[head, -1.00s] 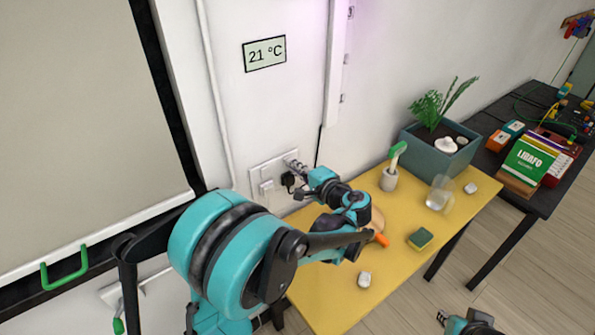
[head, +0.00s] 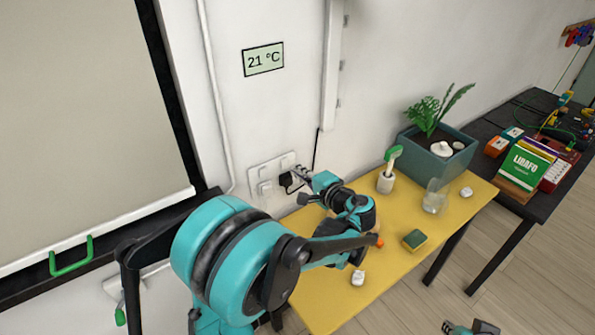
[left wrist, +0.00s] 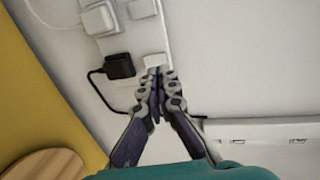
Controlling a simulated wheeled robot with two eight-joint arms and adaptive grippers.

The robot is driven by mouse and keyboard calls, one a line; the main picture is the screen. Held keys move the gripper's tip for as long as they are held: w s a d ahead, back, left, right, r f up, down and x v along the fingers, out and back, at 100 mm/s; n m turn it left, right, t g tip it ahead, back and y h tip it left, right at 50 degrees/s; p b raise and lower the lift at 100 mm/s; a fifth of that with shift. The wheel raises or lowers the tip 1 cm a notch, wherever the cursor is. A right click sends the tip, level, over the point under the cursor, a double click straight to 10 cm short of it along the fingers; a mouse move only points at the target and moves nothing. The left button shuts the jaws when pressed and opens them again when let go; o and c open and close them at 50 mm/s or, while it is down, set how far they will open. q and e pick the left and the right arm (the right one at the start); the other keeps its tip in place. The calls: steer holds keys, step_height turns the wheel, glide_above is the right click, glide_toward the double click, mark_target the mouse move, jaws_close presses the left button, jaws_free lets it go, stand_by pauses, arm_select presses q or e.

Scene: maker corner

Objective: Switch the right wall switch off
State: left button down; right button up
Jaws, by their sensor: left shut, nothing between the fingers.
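The right wall switch (left wrist: 155,60) is a small white rocker on the white wall plate (head: 254,165), above the black plug (head: 285,180). In the left wrist view it lies just past my fingertips, beside the black plug (left wrist: 119,66). My left gripper (head: 301,171) is shut and empty, with its tips (left wrist: 158,74) at the switch's near edge; I cannot tell whether they touch. The left switch (left wrist: 141,8) sits farther along the plate. In the head view my gripper partly hides the plate's right end. My right gripper (head: 448,327) shows at the bottom edge, too small to read.
A white plug (left wrist: 98,18) sits beside the black one, whose cord hangs down. Below is the yellow table (head: 330,305) with a planter (head: 437,152), a brush in a holder (head: 386,182), a glass (head: 435,198) and a sponge (head: 414,240). A light strip (head: 332,70) is above.

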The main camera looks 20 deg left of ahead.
arm_select(q)
steer(key=r+p+v, duration=0.2)
steer(key=v, duration=0.7)
steer(key=shift+a+p, duration=0.2)
steer(key=shift+p, duration=0.15)
steer(key=shift+r, duration=0.1)
steer(key=s+a+f+n+g+h, duration=0.1)
steer(key=s+a+f+h, duration=0.15)
steer(key=s, duration=0.25)
steer(key=s+a+f+n+g+h, duration=0.1)
steer(key=s+f+h, duration=0.1)
steer(key=s+h, duration=0.2)
steer(key=s+d+f+n+t+h, duration=0.1)
steer(key=s+d+f+n+h, duration=0.2)
steer(key=s+d+h, duration=0.3)
steer(key=s+n+h, duration=0.1)
steer(key=s, duration=0.3)
steer(key=shift+s+d, duration=0.25)
steer(key=shift+d, duration=0.15)
